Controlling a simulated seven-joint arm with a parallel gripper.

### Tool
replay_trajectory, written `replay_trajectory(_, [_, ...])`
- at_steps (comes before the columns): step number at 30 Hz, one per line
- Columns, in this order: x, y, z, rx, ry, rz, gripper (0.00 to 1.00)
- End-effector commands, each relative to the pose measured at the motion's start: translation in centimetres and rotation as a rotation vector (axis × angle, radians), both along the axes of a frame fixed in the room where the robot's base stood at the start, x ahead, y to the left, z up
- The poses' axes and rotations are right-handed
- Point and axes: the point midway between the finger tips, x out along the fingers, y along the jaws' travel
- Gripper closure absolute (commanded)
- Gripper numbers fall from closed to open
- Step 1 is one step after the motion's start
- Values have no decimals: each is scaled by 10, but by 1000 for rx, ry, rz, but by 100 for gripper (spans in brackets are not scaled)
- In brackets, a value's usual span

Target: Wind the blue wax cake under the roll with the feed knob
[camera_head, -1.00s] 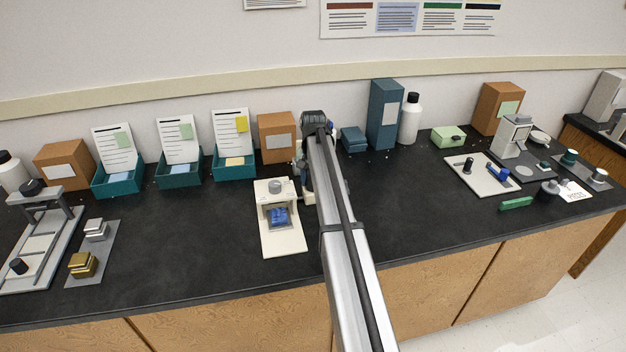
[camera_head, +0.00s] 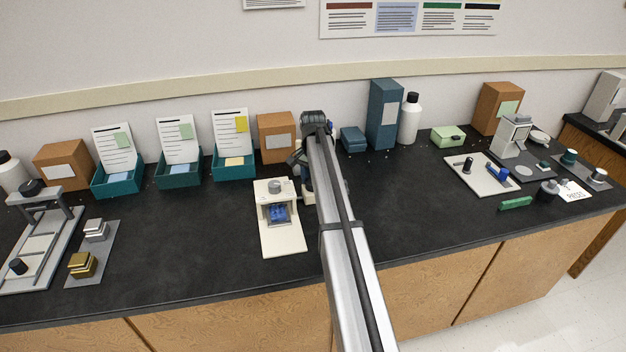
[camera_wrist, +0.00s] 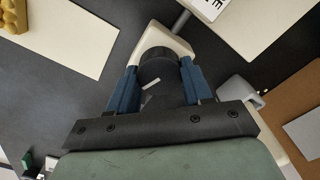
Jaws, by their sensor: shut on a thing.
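The blue wax cake (camera_head: 279,213) sits in the opening of a small cream press (camera_head: 286,244) left of my arm in the head view. A grey round part (camera_head: 274,187) is on top of the press. The roll itself cannot be made out. In the wrist view, my gripper (camera_wrist: 160,80) has its blue fingers closed on the sides of a dark round feed knob (camera_wrist: 154,68) with a white mark. A cream part lies just beyond the knob. In the head view my arm hides the knob and fingertips.
Teal card trays (camera_head: 235,167) and a brown box (camera_head: 278,138) stand behind the press. A teal upright box (camera_head: 383,114) and a white bottle (camera_head: 410,118) are right of my arm.

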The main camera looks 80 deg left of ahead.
Motion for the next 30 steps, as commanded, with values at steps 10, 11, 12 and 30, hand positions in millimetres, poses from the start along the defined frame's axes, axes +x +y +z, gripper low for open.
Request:
replay_trajectory(10, [0, -1, 0, -1, 0, 1, 39])
replay_trajectory(11, [0, -1, 0, -1, 0, 1, 36])
replay_trajectory(12, [0, 0, 0, -1, 0, 1, 32])
replay_trajectory(30, [0, 0, 28, 1, 0, 1, 25])
